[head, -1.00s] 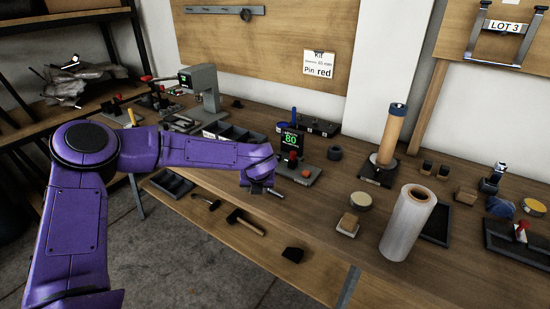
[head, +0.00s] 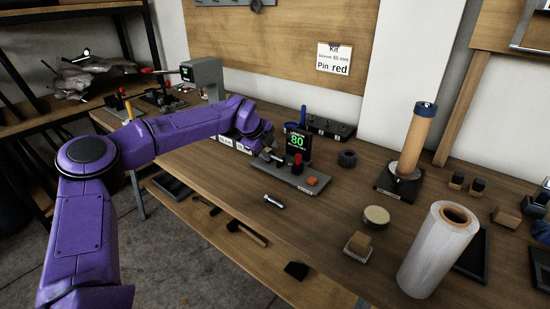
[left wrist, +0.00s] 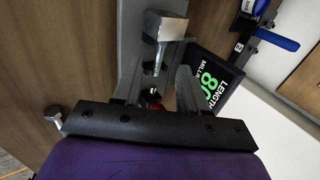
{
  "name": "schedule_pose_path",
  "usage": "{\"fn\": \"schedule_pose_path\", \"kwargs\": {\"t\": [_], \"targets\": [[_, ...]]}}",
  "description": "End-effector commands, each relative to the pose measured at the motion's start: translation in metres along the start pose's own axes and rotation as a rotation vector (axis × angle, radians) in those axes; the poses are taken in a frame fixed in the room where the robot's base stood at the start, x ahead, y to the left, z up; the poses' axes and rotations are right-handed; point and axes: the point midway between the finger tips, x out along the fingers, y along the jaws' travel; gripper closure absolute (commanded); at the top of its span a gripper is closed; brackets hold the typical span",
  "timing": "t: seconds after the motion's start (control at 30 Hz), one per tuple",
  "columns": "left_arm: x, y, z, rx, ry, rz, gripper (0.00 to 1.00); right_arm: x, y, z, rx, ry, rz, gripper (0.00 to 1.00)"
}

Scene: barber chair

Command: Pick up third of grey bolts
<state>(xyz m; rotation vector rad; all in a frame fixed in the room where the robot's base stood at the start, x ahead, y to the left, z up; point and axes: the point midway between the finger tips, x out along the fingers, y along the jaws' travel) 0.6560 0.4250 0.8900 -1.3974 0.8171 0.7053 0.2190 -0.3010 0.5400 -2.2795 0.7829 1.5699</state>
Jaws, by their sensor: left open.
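A grey bolt (head: 273,201) lies on the bench in front of the length gauge (head: 313,182), whose screen (head: 297,142) reads 80. My left gripper (head: 268,150) is open, at the gauge's left end, beyond the bolt. In the left wrist view a bolt head (left wrist: 53,112) shows left of the gripper's black bar, its shank partly hidden. A grey metal block (left wrist: 166,26) with a narrow pin, and something red (left wrist: 153,105), show near the fingers; I cannot tell whether they touch. My right gripper is out of view.
A black ring (head: 347,159), a wrapped roll (head: 437,252), an orange roll on a stand (head: 413,143), a round tin (head: 376,216) and a small wooden block (head: 358,244) stand to the right. The bench (head: 318,232) is clear around the bolt.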

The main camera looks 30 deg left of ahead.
Motion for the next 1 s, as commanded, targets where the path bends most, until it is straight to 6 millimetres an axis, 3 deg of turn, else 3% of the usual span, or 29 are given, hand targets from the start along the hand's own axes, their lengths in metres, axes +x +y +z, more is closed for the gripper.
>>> {"fn": "schedule_pose_path", "kwargs": {"t": [0.2,0.43,0.47,0.5,0.6,1.0], "targets": [[0.035,0.001,-0.003,0.002,-0.002,0.004,0.58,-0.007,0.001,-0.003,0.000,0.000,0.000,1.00],[0.038,0.001,-0.003,0.002,-0.002,0.000,0.58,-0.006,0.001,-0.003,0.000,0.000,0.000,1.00],[0.038,0.001,-0.003,0.002,-0.002,0.000,0.61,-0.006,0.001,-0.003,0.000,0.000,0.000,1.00],[0.038,0.001,-0.003,0.002,-0.002,0.001,0.74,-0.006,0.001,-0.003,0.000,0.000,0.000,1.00],[0.038,0.001,-0.003,0.002,-0.002,0.001,1.00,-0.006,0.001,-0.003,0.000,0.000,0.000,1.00],[0.034,-0.002,-0.003,0.003,-0.002,0.000,1.00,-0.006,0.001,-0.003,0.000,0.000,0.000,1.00]]}}
